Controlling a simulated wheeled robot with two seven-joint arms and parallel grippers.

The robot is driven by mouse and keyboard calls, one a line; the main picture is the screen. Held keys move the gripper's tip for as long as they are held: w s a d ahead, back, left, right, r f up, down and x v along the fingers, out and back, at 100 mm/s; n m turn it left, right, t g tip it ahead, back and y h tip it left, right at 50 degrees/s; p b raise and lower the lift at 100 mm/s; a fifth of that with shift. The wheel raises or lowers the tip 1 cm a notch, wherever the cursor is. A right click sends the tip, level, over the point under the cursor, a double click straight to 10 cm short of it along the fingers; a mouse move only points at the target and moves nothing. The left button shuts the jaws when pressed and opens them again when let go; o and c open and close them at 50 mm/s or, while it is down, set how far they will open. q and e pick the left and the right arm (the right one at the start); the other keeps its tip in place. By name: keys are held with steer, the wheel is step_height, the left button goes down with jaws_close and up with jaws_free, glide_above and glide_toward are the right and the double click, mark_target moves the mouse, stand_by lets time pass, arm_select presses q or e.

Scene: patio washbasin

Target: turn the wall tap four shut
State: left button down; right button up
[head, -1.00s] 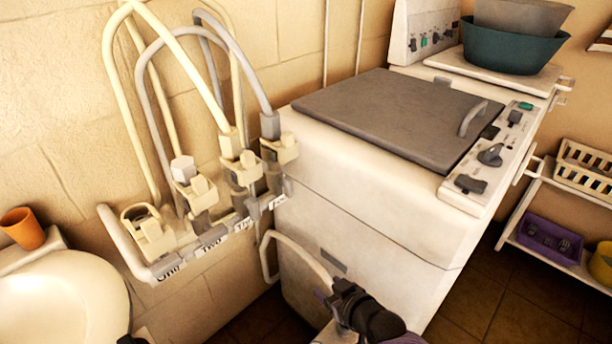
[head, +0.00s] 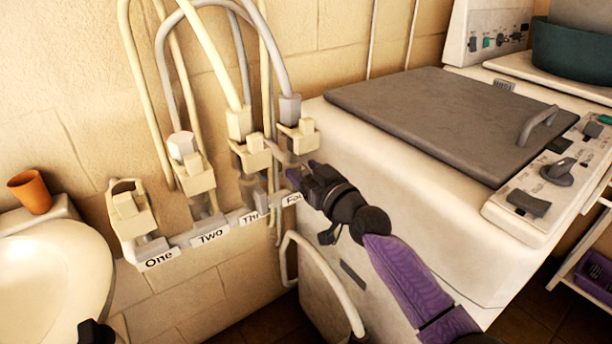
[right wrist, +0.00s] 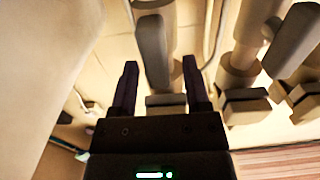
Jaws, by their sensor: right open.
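Wall tap four (head: 300,137) is the rightmost of the row, a cream body with a grey hose end on top, above the label "Fo…" (head: 291,199). My right gripper (head: 297,176) is at its lower part, beside the white machine. In the right wrist view the open fingers (right wrist: 160,85) stand on either side of a grey lever-like part (right wrist: 153,50), with gaps showing. I cannot tell whether either finger touches it. The gripper hides part of the label and tap. A dark piece at the bottom left may be my left gripper; its jaws are not visible.
Taps one (head: 128,205), two (head: 195,172) and three (head: 252,153) stand close on the left, with hoses arching above. The white machine (head: 400,190) with a grey lid (head: 440,110) is tight on the right. A basin (head: 45,275) with an orange cup (head: 30,191) is at far left.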

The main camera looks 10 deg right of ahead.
arm_select(q)
steer(key=shift+w, duration=0.1)
arm_select(e)
steer(key=shift+c, duration=0.2)
steer(key=c, duration=0.7)
arm_select(q)
steer(key=shift+d, duration=0.4)
arm_select(e)
jaws_close()
